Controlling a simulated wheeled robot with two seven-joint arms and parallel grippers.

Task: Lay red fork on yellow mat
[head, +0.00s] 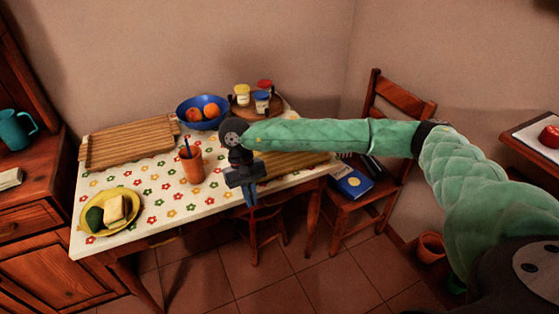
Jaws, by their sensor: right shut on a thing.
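My right gripper (250,194) hangs over the front edge of the table, right of the orange cup, pointing down. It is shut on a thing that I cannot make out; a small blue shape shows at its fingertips. No red fork can be made out. A yellowish striped mat (300,162) lies at the table's right end, behind my right gripper and partly hidden by my right forearm. My left gripper is not in view.
The flowered table (155,185) holds an orange cup (192,168) with a blue stick, a yellow plate (90,218) of food, a wooden board (128,145), a blue fruit bowl (184,108) and a round tray (243,110) with jars. A chair (392,100) stands at right.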

